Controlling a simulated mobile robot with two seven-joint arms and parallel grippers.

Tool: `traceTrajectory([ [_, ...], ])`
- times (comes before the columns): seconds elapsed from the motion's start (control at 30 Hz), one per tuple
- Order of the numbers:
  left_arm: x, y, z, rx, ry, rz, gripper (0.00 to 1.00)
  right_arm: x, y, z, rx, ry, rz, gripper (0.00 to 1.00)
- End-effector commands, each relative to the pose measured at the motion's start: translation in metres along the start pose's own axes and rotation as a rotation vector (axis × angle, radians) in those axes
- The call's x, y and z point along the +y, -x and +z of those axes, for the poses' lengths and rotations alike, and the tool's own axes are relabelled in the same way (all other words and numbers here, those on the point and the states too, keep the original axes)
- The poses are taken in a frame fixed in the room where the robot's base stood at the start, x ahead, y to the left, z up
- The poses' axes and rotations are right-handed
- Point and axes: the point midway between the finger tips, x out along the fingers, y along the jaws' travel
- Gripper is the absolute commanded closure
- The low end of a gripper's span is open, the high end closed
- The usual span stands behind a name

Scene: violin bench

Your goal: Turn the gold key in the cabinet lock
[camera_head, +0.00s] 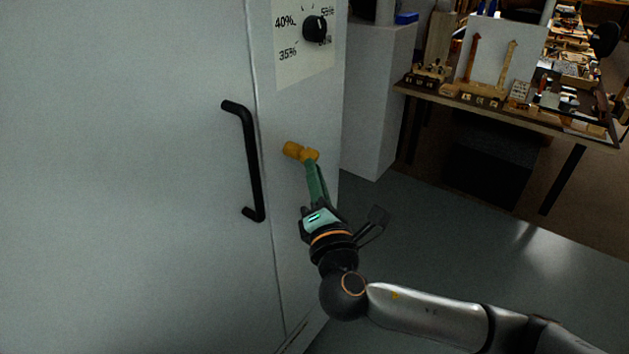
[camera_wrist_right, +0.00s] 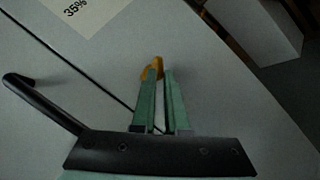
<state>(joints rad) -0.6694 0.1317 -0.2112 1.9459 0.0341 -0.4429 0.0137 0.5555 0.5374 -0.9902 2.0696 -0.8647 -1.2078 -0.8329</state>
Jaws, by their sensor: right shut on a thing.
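The gold key (camera_head: 293,149) sits in the lock on the cabinet's (camera_head: 272,205) narrow front strip, to the right of the door handle. My right gripper (camera_head: 309,160) has its green fingers reaching up to the key and is shut on it. In the right wrist view the key (camera_wrist_right: 152,70) shows at the tips of the green fingers (camera_wrist_right: 160,82), which partly hide it. The keyhole itself is hidden. My left gripper is in neither view.
A black bar handle (camera_head: 252,165) stands out from the cabinet door, left of the key. A black dial (camera_head: 314,28) on a percent scale is above. A workbench (camera_head: 520,118) with violin parts stands at the back right. Floor to the right is clear.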

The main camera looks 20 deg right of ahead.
Motion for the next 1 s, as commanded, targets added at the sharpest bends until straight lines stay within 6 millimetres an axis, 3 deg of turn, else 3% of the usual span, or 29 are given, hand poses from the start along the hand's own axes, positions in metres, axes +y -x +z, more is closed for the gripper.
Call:
traceTrajectory([
  [0.4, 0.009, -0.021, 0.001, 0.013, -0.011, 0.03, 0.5, -0.006, -0.001, -0.001, -0.051, 0.12, 0.107, 1.0],
  [1.0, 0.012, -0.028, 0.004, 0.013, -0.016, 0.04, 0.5, -0.008, -0.002, -0.001, -0.071, 0.171, 0.154, 1.0],
])
